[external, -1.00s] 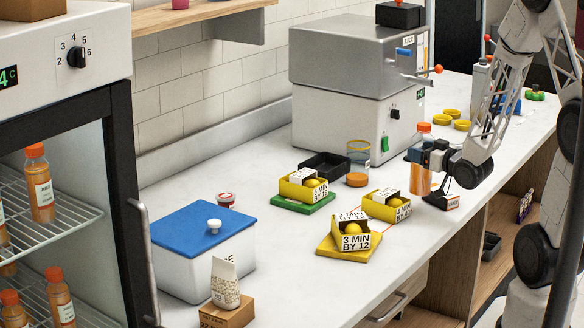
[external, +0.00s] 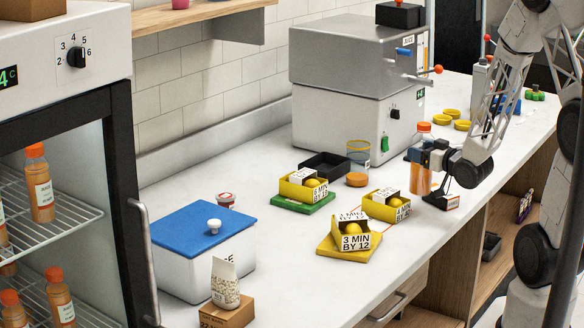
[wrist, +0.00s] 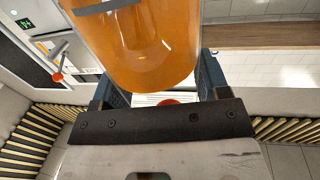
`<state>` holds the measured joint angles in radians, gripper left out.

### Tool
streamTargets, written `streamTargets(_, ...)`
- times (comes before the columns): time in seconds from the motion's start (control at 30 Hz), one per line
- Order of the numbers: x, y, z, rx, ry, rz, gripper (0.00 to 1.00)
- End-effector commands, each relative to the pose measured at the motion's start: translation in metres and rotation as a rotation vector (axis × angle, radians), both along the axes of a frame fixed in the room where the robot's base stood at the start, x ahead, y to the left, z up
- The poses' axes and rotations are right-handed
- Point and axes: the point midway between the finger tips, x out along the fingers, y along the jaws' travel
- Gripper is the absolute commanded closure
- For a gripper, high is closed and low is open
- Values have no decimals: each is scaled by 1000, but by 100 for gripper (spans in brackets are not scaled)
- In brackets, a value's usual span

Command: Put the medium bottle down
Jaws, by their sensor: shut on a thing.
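A clear bottle of orange juice with an orange cap (external: 424,127) is upright at the right part of the counter, near its front edge. My gripper (external: 424,158) is shut around the bottle's middle from the right. In the wrist view the bottle's orange body (wrist: 150,45) fills the upper middle, between the dark fingers of my gripper (wrist: 155,92). The bottle's base is close to the counter, but I cannot tell whether it touches.
Yellow boxes (external: 387,209) stand to the left on the white counter. Yellow lids (external: 446,115) lie behind the bottle. The counter's front is clear in places.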

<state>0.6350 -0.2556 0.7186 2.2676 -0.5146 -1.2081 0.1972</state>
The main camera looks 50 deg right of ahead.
Motion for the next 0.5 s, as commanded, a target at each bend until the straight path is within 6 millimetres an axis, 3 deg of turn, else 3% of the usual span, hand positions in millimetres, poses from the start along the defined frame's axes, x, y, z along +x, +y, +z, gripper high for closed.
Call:
streamTargets(0.27, 0, 0, 22, -3, -4, 0, 66)
streamTargets(0.5, 0, 0, 56, -3, -4, 0, 66)
